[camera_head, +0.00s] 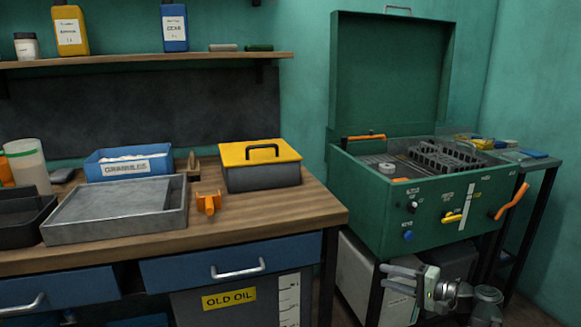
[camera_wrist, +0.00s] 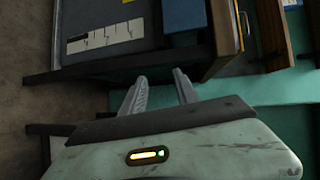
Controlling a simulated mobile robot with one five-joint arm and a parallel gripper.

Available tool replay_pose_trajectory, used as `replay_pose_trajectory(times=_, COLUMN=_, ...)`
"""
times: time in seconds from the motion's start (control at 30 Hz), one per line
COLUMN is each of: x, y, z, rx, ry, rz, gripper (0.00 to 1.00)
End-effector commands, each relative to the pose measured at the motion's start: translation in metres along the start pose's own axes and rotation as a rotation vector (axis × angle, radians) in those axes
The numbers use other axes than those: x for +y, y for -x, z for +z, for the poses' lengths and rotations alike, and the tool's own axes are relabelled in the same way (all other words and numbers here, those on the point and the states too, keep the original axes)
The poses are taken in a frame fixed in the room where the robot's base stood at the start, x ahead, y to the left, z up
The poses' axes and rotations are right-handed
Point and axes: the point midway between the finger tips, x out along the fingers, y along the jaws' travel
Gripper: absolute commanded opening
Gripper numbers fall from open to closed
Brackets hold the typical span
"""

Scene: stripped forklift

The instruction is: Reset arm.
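My gripper (camera_head: 384,277) is low at the lower right of the head view, in front of the green machine's stand, with its fingers pointing left. In the wrist view my gripper (camera_wrist: 160,80) shows two grey fingers spread apart with nothing between them. It is open and empty. My arm's wrist and joints show behind the fingers in the head view; the rest of the arm is out of view.
The wooden workbench (camera_head: 314,207) stands left, with a grey tray (camera_head: 120,222), blue box (camera_head: 103,172), yellow-lidded box (camera_head: 260,178) and orange part (camera_head: 208,203). The green open-lidded machine (camera_head: 370,208) stands right above my gripper. A handled drawer (camera_head: 190,270) fronts the bench.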

Motion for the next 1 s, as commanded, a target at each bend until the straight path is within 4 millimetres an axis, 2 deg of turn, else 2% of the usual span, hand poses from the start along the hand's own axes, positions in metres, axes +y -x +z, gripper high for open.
replay_pose_trajectory(times=0.03, x=0.006, y=-0.039, z=0.027, rx=-0.08, ry=0.023, rz=0.057, gripper=0.36)
replay_pose_trajectory(times=0.1, x=0.021, y=-0.085, z=0.065, rx=-0.185, ry=0.064, rz=0.157, gripper=0.36)
replay_pose_trajectory(times=0.2, x=0.047, y=-0.135, z=0.12, rx=-0.326, ry=0.141, rz=0.317, gripper=0.36)
replay_pose_trajectory(times=0.3, x=0.074, y=-0.164, z=0.165, rx=-0.437, ry=0.231, rz=0.479, gripper=0.36)
replay_pose_trajectory(times=0.4, x=0.102, y=-0.176, z=0.197, rx=-0.522, ry=0.329, rz=0.644, gripper=0.36)
replay_pose_trajectory(times=0.5, x=0.127, y=-0.174, z=0.213, rx=-0.576, ry=0.428, rz=0.815, gripper=0.36)
replay_pose_trajectory(times=0.57, x=0.14, y=-0.167, z=0.213, rx=-0.589, ry=0.478, rz=0.912, gripper=0.36)
replay_pose_trajectory(times=0.7, x=0.164, y=-0.129, z=0.185, rx=-0.568, ry=0.556, rz=1.142, gripper=0.36)
replay_pose_trajectory(times=0.8, x=0.174, y=-0.097, z=0.162, rx=-0.543, ry=0.6, rz=1.305, gripper=0.36)
replay_pose_trajectory(times=0.9, x=0.136, y=-0.088, z=0.16, rx=-0.544, ry=0.596, rz=1.31, gripper=0.36)
replay_pose_trajectory(times=1.0, x=0.109, y=-0.083, z=0.159, rx=-0.544, ry=0.596, rz=1.308, gripper=0.36)
